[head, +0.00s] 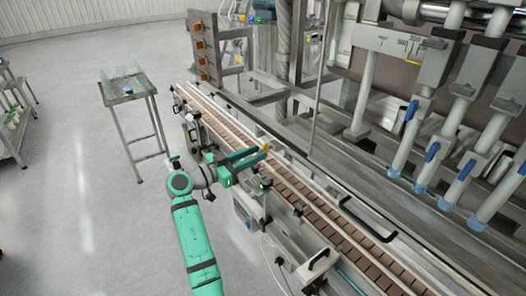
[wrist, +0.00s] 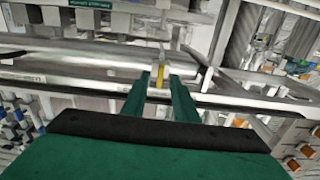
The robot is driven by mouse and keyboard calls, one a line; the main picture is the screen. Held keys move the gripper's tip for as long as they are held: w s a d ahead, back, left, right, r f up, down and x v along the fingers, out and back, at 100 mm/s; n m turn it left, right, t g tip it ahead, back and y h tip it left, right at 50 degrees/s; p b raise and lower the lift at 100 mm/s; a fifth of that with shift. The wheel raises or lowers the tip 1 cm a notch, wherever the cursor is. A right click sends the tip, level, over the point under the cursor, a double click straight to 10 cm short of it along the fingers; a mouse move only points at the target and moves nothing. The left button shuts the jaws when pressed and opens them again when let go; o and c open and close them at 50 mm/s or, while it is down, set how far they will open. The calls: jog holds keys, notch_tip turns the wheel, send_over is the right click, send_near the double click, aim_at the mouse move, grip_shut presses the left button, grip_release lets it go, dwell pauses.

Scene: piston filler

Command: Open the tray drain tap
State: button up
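My gripper (head: 256,158) is green and reaches across the near side of the conveyor in the head view. In the wrist view its two fingers (wrist: 161,85) stand apart with a gap between their tips. A small yellow lever (wrist: 160,77) on a pale metal fitting shows in that gap; it looks like the tap handle. I cannot tell whether the fingers touch it or how far beyond the tips it lies. In the head view the gripper hides much of this spot, and the tap does not show clearly there.
The brown slatted conveyor (head: 325,213) runs diagonally beside my arm. Filling nozzles with blue handles (head: 432,152) hang at the right. A metal side table (head: 125,88) stands left of the conveyor. A black handle (head: 370,220) sits along the conveyor's far side.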

jog(key=v, duration=0.6)
jog(key=shift+s+a, duration=0.1)
